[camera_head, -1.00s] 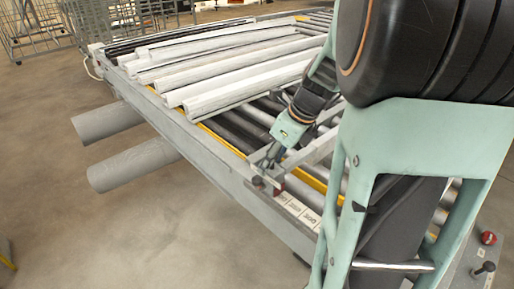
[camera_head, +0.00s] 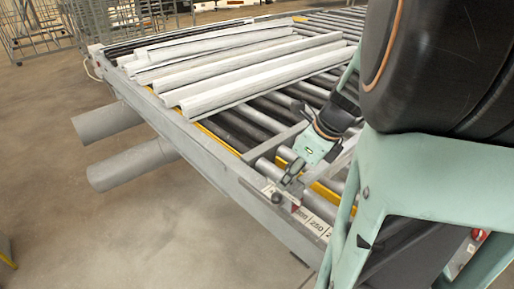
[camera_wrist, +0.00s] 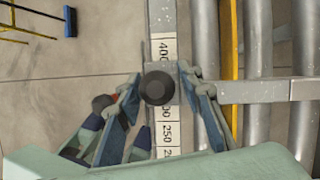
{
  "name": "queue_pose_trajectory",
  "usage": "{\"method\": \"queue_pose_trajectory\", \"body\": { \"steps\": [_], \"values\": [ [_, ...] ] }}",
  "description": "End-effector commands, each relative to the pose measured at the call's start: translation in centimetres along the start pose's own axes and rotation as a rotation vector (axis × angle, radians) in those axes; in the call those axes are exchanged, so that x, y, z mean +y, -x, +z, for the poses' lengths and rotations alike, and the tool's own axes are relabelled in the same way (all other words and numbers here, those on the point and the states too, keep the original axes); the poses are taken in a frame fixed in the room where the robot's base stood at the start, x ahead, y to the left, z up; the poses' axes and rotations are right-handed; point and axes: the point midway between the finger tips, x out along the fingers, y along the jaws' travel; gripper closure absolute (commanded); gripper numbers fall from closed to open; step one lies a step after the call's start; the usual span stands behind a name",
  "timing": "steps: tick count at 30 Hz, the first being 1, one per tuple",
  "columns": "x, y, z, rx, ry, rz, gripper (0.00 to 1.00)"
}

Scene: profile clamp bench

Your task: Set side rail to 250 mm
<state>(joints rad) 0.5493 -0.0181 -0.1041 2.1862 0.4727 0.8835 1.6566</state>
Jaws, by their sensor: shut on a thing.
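The side rail is a flat grey bar (camera_wrist: 265,90) across the rollers, with a round black knob (camera_wrist: 158,88) at its end in the wrist view. My gripper (camera_wrist: 160,84) is shut on this rail end, one finger on each side of the knob. In the head view my gripper (camera_head: 289,185) is at the bench's near side edge. A white number scale (camera_wrist: 167,135) runs along the edge; 400 and 250 are readable in the wrist view. The rail end lies between them and covers the labels there.
Several pale profiles (camera_head: 240,75) lie across the rollers at the far end. Another grey bar (camera_head: 275,142) crosses the rollers beyond my gripper. Two grey tubes (camera_head: 130,165) stick out from the bench side. Wire cages (camera_head: 45,25) stand at the back left.

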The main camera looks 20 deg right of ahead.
Motion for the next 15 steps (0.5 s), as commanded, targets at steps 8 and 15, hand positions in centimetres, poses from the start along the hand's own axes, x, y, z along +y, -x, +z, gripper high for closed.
{"method": "queue_pose_trajectory", "body": {
  "steps": [8, 15],
  "values": [
    [1.0, 1.9, -4.4, -0.001, 0.0, 0.001, 1.0],
    [1.1, 1.9, -4.5, -0.002, 0.002, 0.002, 1.0]
  ]
}}
